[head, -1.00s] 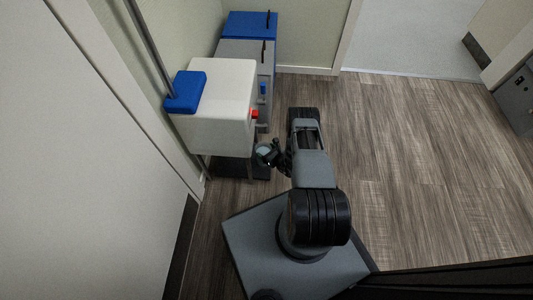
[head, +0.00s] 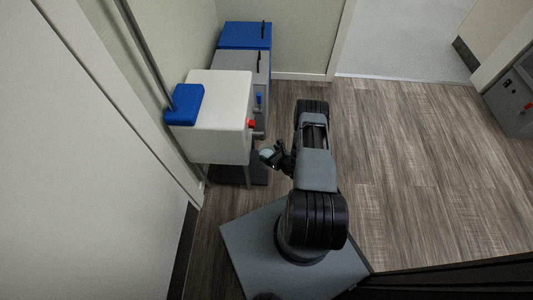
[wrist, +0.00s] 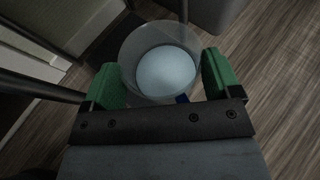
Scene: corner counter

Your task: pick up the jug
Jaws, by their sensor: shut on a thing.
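The jug (wrist: 166,68) is a clear, round vessel with a pale bluish-white inside, seen from above in the wrist view. My gripper (wrist: 164,82) is shut on it, with one green finger on each side of its wall. In the head view the jug (head: 266,153) is small, beside the front of the white box-shaped unit. My gripper (head: 276,156) holds it there, and my arm hides part of the view. A small dark blue bit shows at the jug's near edge in the wrist view.
The white unit (head: 220,110) on legs, with a red knob (head: 251,124) and blue block (head: 185,104), stands close left of the jug. Grey and blue cabinets (head: 245,35) stand behind it. Wood floor (head: 400,150) to the right is clear.

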